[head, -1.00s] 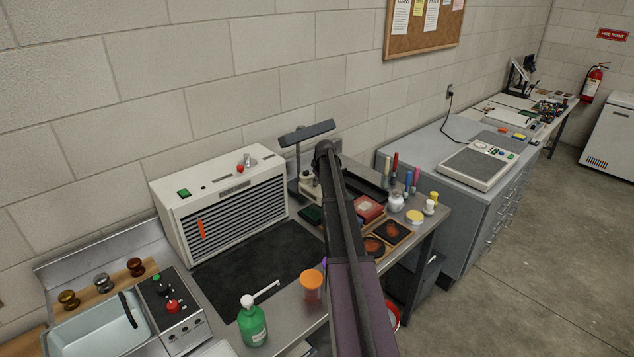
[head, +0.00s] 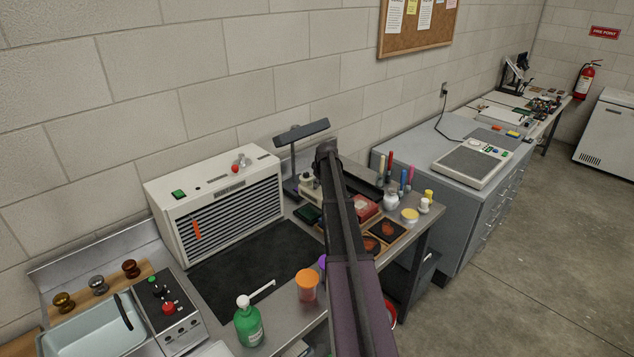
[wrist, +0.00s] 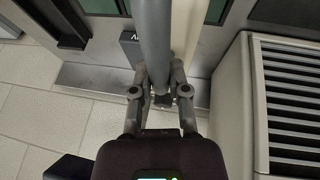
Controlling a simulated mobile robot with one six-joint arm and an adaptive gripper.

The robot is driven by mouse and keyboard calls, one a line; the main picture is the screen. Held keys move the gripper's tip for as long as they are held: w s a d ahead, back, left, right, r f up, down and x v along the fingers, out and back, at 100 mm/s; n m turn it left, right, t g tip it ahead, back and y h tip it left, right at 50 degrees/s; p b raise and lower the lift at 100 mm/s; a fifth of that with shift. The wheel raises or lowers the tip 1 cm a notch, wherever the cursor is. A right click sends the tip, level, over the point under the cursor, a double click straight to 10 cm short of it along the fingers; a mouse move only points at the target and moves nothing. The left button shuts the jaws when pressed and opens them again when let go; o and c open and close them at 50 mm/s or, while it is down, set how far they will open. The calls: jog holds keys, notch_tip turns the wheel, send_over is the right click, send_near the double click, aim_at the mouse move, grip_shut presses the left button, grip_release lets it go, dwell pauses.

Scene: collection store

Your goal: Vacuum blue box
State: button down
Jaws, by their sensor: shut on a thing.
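My gripper (wrist: 159,90) shows in the wrist view, its two fingers closed on a slim grey tube (wrist: 150,42). A cream tube (wrist: 187,35) runs right beside the grey one, and I cannot tell whether it is also gripped. In the head view my arm reaches over the steel bench and hides my gripper. I cannot make out a blue box in either view.
A white slatted unit (head: 222,197) stands by a black mat (head: 240,262) on the bench. A green pump bottle (head: 248,322) and an orange-lidded jar (head: 307,285) stand at the front edge. A red box (head: 362,206) lies beside my arm. Open floor (head: 540,270) lies right.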

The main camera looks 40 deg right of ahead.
jog(key=shift+s, duration=0.1)
dwell(0.3)
jog(key=shift+s+d, duration=0.2)
jog(key=shift+s, duration=1.4)
jog(key=shift+s+d, duration=0.15)
jog(key=shift+s, duration=0.65)
jog(key=shift+s+d, duration=0.1)
jog(key=shift+s, duration=0.65)
jog(key=shift+w+a, duration=0.15)
jog(key=shift+w, duration=0.7)
jog(key=shift+w+a, duration=0.1)
jog(key=shift+w, duration=0.7)
jog(key=shift+w, duration=0.15)
jog(key=shift+w+a, duration=0.2)
jog(key=shift+w, duration=1.2)
